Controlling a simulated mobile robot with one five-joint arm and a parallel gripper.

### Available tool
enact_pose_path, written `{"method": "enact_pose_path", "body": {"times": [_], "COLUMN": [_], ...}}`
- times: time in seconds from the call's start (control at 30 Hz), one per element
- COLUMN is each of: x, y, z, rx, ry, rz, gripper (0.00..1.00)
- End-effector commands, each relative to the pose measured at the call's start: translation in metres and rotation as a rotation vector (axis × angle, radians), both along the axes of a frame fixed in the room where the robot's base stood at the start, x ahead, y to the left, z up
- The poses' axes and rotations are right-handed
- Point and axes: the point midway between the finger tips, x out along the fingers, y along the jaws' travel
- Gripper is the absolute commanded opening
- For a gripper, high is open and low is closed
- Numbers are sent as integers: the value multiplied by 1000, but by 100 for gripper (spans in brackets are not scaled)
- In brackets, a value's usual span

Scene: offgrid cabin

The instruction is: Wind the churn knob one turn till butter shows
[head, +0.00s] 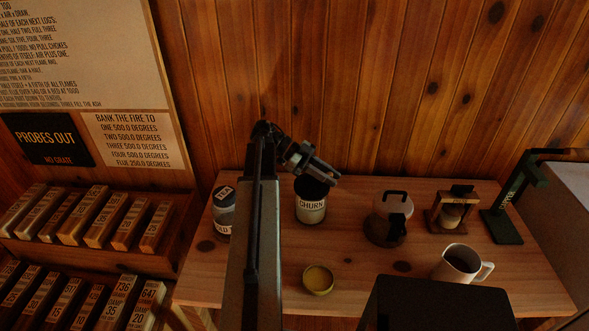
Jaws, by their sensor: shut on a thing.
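The churn (312,213), a pale jar with a dark top and a "CHURN" label facing me, stands upright on the wooden table. My gripper (324,175) is directly over its top, tilted down to the right, with its jaws shut on the churn knob. The knob itself is hidden behind the jaws, and its turn angle cannot be made out. The inside of the churn is too dark and covered to tell whether butter shows.
A labelled jar (223,214) stands left of my arm. A small round dish (318,280) with yellow contents sits in front.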

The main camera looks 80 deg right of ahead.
Motion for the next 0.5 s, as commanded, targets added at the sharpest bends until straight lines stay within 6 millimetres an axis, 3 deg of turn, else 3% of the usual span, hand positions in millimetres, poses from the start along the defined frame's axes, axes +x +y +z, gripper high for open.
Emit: {"method": "enact_pose_path", "body": {"times": [0.5], "x": [2], "y": [8], "z": [1], "rx": [1], "ry": [2], "rz": [-1], "gripper": [0]}}
